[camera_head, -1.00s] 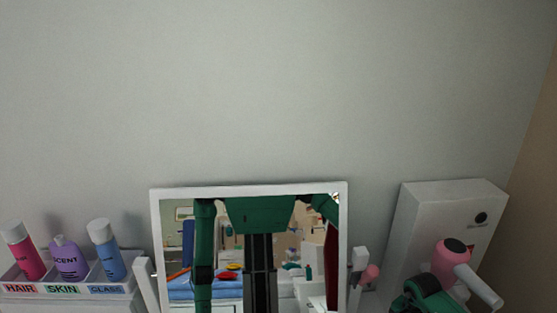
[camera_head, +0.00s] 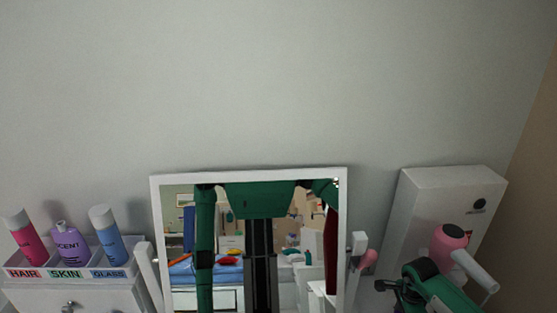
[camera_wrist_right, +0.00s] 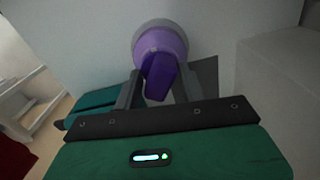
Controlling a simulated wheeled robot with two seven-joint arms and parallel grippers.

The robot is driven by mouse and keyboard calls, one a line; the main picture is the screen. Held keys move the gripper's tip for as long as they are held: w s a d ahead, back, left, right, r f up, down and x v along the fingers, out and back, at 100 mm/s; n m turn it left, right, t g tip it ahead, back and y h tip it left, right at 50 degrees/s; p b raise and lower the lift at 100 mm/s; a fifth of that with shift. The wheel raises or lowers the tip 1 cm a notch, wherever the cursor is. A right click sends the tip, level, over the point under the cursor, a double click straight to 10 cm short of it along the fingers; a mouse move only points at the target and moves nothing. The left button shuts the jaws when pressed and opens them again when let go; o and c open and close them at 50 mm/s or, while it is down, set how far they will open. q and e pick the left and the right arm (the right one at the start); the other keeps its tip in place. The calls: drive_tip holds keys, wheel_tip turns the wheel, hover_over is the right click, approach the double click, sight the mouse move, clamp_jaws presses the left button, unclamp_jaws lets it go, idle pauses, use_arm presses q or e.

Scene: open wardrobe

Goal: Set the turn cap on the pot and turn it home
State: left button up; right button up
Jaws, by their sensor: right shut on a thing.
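In the right wrist view my right gripper (camera_wrist_right: 158,88) is shut on a purple piece (camera_wrist_right: 160,68), which looks like the turn cap, held by its raised bar. A round grey rim (camera_wrist_right: 158,28) shows around and behind the purple. I cannot tell whether this rim belongs to the cap or to a pot under it, or whether the two touch. In the head view my right gripper (camera_head: 387,287) is at the lower right, small and dark, and what it holds is not clear there. No pot can be made out in the head view. My left gripper is not in view.
A framed mirror (camera_head: 250,175) stands in the middle. A pink hair dryer (camera_head: 450,240) and a tall white box (camera_head: 440,195) are right, close to my right arm. A labelled tray (camera_head: 65,272) holds bottles at left. A teal thing (camera_wrist_right: 95,98) lies beside the gripper.

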drive_tip(key=m, duration=0.5)
drive_tip(key=m+p, duration=0.1)
drive_tip(key=m, duration=0.4)
drive_tip(key=o, duration=1.1)
drive_tip(key=shift+c, duration=0.5)
